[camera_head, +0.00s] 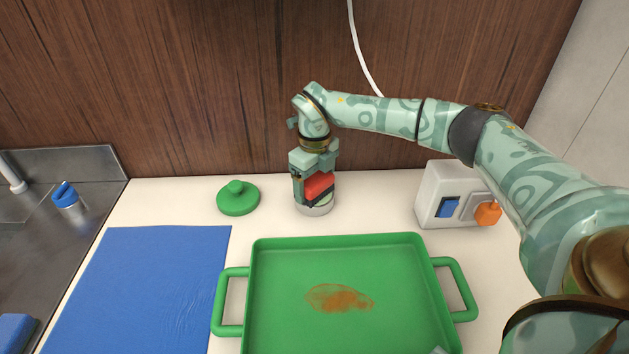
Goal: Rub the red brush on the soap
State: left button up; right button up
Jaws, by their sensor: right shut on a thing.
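The red brush (318,186) is held upright over the counter, with a dark strip along its lower side. My right gripper (316,182) is shut on it, pointing down. Directly below is a small round pale dish (316,211) with a pale green top, which looks like the soap. The brush's lower side is at or just above this green top; I cannot tell if they touch. The fingers and brush hide part of the dish. My left gripper is not in view.
A green tray (262,300) with a brown stain (338,298) stands in front. A green knobbed lid (238,199) lies left of the dish. A blue mat (150,285) lies at left, and a white switch box (433,188) with an orange knob (488,213) stands right.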

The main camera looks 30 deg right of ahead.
aim_at(314, 177)
jog(key=shift+f+p, duration=0.1)
jog(key=shift+p, duration=0.25)
dwell(1.2)
notch_tip(314, 177, up, 7)
jog(key=p, duration=0.6)
dwell(0.8)
